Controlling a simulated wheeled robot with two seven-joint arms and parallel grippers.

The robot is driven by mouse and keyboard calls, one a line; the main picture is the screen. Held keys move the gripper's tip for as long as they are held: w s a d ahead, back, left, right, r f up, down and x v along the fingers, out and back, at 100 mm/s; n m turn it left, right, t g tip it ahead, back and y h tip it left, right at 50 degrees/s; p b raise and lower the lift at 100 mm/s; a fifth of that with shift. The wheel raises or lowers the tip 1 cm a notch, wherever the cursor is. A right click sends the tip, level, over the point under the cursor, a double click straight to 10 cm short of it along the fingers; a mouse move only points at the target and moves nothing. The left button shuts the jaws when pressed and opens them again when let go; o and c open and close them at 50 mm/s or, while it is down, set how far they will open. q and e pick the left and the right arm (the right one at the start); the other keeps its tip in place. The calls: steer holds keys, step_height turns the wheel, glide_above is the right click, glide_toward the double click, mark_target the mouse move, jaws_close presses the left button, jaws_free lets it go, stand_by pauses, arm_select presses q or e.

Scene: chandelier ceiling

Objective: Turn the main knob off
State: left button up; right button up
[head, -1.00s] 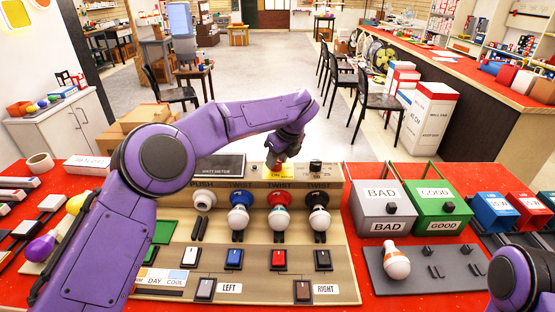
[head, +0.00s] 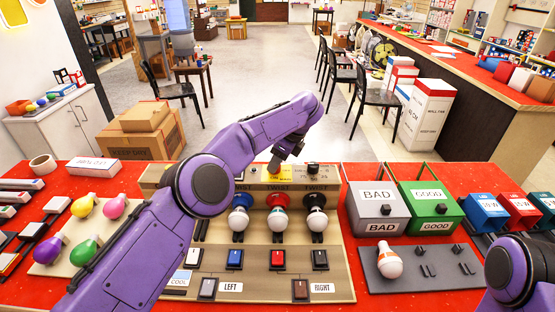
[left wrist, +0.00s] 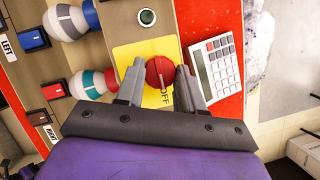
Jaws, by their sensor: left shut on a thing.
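The main knob (left wrist: 160,71) is red and round on a yellow plate (left wrist: 128,53), with OFF printed beside it in the left wrist view. My left gripper (left wrist: 160,80) has its two grey fingers on either side of the knob, shut on it. In the head view, my left gripper (head: 275,165) reaches down to the yellow plate at the back edge of the test board (head: 180,255). There it mostly hides the knob. My right gripper is out of view; only part of my right arm shows at lower right.
Bulbs in blue, red and black sockets (head: 316,200) stand just in front of the plate. A small dark knob (head: 313,169) is right of it. A calculator (left wrist: 217,70) lies close to one finger. BAD (head: 383,207) and GOOD (head: 433,205) boxes stand right.

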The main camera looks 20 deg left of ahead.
arm_select(q)
steer(key=shift+f, duration=0.1)
steer(key=o, duration=0.8)
steer(key=shift+o, duration=1.2)
steer(key=shift+a, duration=0.15)
steer(key=p+v, duration=0.1)
steer(key=v, duration=0.4)
steer(key=shift+w+a+p, duration=0.1)
steer(key=shift+w+p, duration=0.05)
steer(key=shift+p, duration=0.25)
steer(key=p+v, duration=0.5)
steer(key=p, duration=0.2)
steer(key=shift+r, duration=0.25)
